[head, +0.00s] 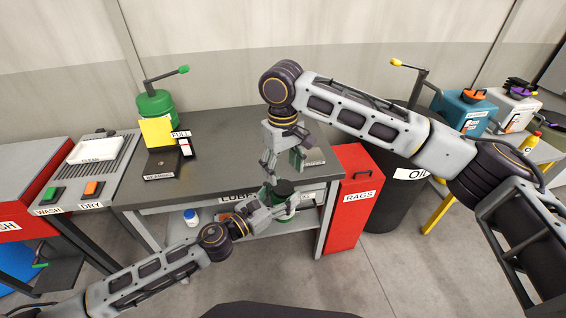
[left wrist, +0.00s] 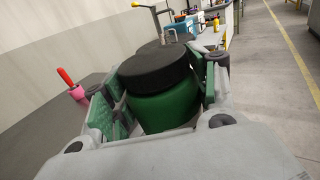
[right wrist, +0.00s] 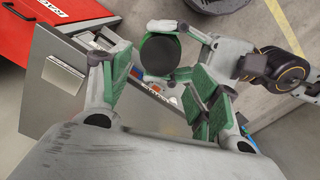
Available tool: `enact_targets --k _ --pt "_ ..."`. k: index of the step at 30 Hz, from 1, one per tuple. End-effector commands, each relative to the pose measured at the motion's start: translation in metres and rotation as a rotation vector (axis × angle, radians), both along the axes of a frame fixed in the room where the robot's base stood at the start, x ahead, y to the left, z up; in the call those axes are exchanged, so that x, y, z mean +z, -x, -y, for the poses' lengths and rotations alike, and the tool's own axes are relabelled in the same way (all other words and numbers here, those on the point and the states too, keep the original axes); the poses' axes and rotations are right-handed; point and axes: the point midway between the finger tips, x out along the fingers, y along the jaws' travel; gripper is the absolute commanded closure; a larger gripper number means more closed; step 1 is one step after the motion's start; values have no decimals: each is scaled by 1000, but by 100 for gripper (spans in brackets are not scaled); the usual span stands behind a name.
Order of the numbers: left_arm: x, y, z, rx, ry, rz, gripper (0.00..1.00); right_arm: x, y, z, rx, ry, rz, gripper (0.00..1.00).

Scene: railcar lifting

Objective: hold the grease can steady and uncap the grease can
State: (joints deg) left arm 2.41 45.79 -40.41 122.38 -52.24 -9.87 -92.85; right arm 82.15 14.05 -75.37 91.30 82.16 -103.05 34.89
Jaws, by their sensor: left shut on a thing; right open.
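The grease can is green with a wide black cap (head: 284,187). It is held upright or nearly so in front of the grey bench. My left gripper (head: 279,206) is shut around the can's body; in the left wrist view the green body (left wrist: 165,108) sits between its pads, with the black cap (left wrist: 155,67) clear above them. My right gripper (head: 284,160) is open and empty just above the cap, pointing down. In the right wrist view the cap (right wrist: 159,54) appears between and beyond the open green-padded fingers, apart from them.
The grey bench (head: 225,130) carries a green pump can (head: 155,106), a yellow card (head: 157,131) and a small black box. A red rags bin (head: 350,205) and a dark oil drum (head: 400,205) stand to the right.

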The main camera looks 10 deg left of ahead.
Motion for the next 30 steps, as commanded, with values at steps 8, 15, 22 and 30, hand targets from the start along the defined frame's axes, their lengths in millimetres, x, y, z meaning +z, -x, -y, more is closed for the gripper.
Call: enact_targets --k 8,15,22,30 --pt "1 0 0 0 1 2 100 -31 0 1 -1 0 0 38" --pt "1 0 0 0 1 2 100 -55 0 1 -1 1 -1 38" --pt "1 0 0 0 1 2 100 -64 0 1 -1 -1 1 38" --pt "1 0 0 0 1 2 100 -65 0 1 -1 -1 1 38"
